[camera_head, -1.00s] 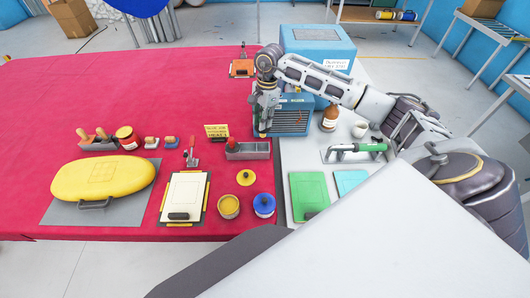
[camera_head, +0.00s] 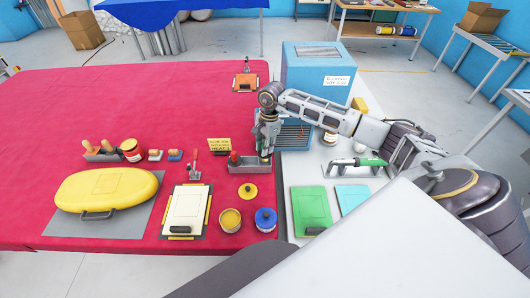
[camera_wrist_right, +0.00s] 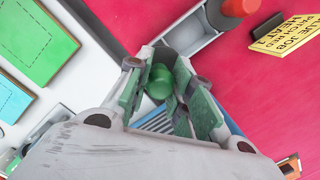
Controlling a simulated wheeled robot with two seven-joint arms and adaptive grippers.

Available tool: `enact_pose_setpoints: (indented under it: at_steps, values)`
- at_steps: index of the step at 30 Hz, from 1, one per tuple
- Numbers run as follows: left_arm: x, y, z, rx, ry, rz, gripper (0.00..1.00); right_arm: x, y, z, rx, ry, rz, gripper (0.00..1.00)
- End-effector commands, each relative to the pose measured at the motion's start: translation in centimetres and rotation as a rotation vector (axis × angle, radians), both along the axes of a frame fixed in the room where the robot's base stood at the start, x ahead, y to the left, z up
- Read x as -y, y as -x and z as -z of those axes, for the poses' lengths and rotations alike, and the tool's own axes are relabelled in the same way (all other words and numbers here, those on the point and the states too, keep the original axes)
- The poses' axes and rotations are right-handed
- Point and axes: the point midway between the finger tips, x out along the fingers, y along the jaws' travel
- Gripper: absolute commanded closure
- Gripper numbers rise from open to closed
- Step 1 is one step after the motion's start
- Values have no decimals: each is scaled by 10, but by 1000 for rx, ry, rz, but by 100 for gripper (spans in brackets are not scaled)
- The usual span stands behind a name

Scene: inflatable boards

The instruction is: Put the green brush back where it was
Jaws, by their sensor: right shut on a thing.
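My right gripper (camera_head: 264,156) is shut on the green brush (camera_wrist_right: 160,80). Its round green end shows between the fingers in the right wrist view; the rest is hidden. The gripper (camera_wrist_right: 160,92) is at the right end of a grey holder (camera_head: 248,168) on the red table. In the wrist view, the holder (camera_wrist_right: 196,38) lies just beyond the fingers. A red-handled brush (camera_head: 233,158) stands in its left part and also shows in the wrist view (camera_wrist_right: 238,6). I cannot tell whether the green brush touches the holder. My left gripper is not in view.
A yellow sign (camera_head: 218,145) stands left of the holder. A blue slatted unit (camera_head: 294,136) is behind the gripper, with a blue box (camera_head: 316,66) beyond.

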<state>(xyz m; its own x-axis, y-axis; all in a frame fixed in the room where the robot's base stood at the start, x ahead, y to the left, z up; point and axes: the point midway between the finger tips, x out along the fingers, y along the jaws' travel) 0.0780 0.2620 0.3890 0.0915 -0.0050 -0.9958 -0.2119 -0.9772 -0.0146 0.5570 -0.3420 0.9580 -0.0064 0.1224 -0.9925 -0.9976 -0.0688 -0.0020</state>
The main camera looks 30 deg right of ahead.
Motion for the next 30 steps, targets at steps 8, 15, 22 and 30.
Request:
enact_pose_setpoints:
  at_steps: [8,15,22,30]
  values:
    - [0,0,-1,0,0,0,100,0,0,3,-1,-1,0,100]
    - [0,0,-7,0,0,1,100,-1,1,25,-2,-2,0,100]
    - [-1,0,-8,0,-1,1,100,0,0,38,-1,-1,0,100]
    - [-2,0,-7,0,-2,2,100,0,0,39,0,0,0,100]
